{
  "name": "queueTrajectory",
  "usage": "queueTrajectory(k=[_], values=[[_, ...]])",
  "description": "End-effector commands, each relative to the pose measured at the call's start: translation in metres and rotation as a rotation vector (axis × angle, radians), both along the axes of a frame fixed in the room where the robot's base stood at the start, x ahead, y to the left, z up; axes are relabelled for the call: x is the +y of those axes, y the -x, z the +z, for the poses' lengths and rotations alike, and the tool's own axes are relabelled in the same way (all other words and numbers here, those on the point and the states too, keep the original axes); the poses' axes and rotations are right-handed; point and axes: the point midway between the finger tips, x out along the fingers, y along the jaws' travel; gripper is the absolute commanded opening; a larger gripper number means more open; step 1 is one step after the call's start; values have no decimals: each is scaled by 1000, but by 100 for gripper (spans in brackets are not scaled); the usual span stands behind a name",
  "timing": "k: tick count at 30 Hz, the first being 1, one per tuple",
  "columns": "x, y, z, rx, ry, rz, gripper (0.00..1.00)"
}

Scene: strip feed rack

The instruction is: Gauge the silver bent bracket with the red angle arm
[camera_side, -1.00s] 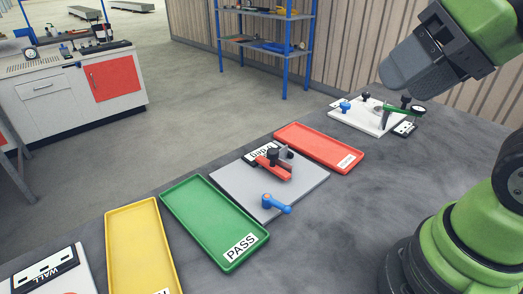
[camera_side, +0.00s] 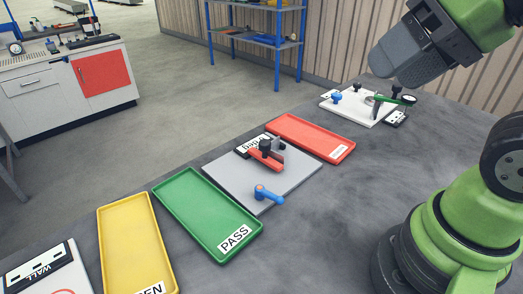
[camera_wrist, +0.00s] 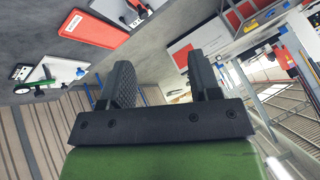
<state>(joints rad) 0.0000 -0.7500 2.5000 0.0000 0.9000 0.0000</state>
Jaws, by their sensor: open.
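The red angle arm (camera_side: 266,160) stands on a grey fixture plate (camera_side: 285,183) with a black knob and a blue lever handle (camera_side: 268,195). A small grey upright piece (camera_side: 279,146) stands beside the red arm; I cannot tell whether it is the silver bent bracket or part of the fixture. Another silvery curved piece (camera_side: 375,106) shows at the green gauge on the white plate (camera_side: 350,112). My gripper (camera_wrist: 163,78) is open and empty. It is high above the table at the right in the side view (camera_side: 397,60), apart from both plates.
A red tray (camera_side: 330,153), a green PASS tray (camera_side: 188,182) and a yellow tray (camera_side: 128,207) lie along the table. A plate marked WALL (camera_side: 70,282) is at the lower left. The table's middle right is clear. A blue-framed shelf (camera_side: 302,50) stands behind.

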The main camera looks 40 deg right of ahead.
Motion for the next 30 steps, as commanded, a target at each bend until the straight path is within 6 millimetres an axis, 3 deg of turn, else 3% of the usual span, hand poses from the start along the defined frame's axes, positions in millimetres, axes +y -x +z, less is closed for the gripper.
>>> queueTrajectory(k=[11, 16, 23, 30], values=[[0, 0, 0, 0, 0, 0, 57], [-1, -16, 6, 44, -4, -17, 57], [-8, -84, 10, 213, -7, -97, 57], [-18, -166, -26, 400, 3, -203, 57]])
